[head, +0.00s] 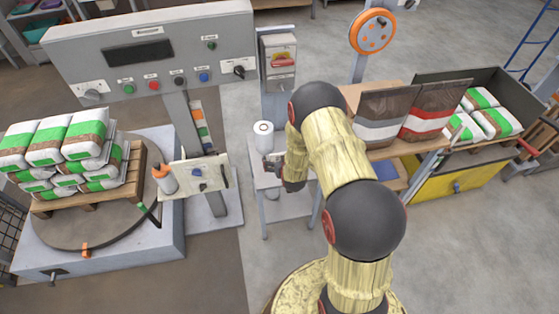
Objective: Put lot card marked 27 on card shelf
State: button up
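My gripper (270,166) is small and dark in the head view, above the grey stand (291,208) between the control post and the bagger. Whether its fingers are open or shut is too small to tell, and I see no card clearly in it. Several coloured cards (202,130), white, orange and green, sit in an upright row on the control panel's post. No number can be read on them, so I cannot tell which is marked 27. I cannot make out for certain which surface is the card shelf.
A white roll (263,137) stands just behind my gripper. A tilted plate (198,177) with small controls is to its left. The control panel (150,55) stands at upper left, above a pallet of bags (60,155). Two upright bags (385,115) stand right of my arm.

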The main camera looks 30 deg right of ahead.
aim_at(280, 155)
jog(key=x, duration=0.1)
jog(key=b+x, duration=0.1)
jog(key=x, duration=0.3)
jog(key=shift+w+d+r+b, duration=0.15)
jog(key=shift+d+b, duration=0.2)
jog(key=shift+b, duration=0.05)
jog(key=shift+r, duration=0.1)
jog(key=c, duration=1.3)
jog(key=shift+c, duration=0.2)
